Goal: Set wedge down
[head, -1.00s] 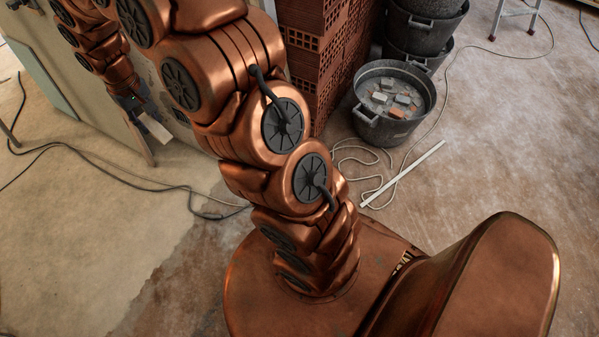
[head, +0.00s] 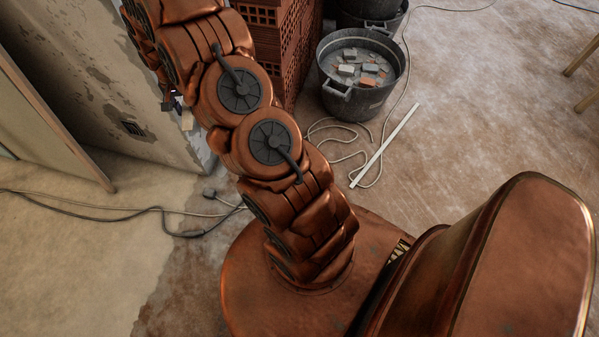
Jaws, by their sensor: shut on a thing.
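My gripper (head: 177,105) shows only in part at the upper left, behind my own arm. It is shut on the wedge (head: 187,121), a small pale wooden piece whose end sticks out below the dark fingers. The rest of the wedge is hidden by the arm and fingers. The wedge appears in front of the worn wall's right end, and I cannot tell whether it touches anything.
A stack of red hollow bricks (head: 298,50) stands behind the arm. A black bucket of rubble (head: 360,104) stands to its right, with more buckets (head: 372,18) behind. Cables (head: 130,211) and a white strip (head: 385,145) lie on the floor. Open floor lies right.

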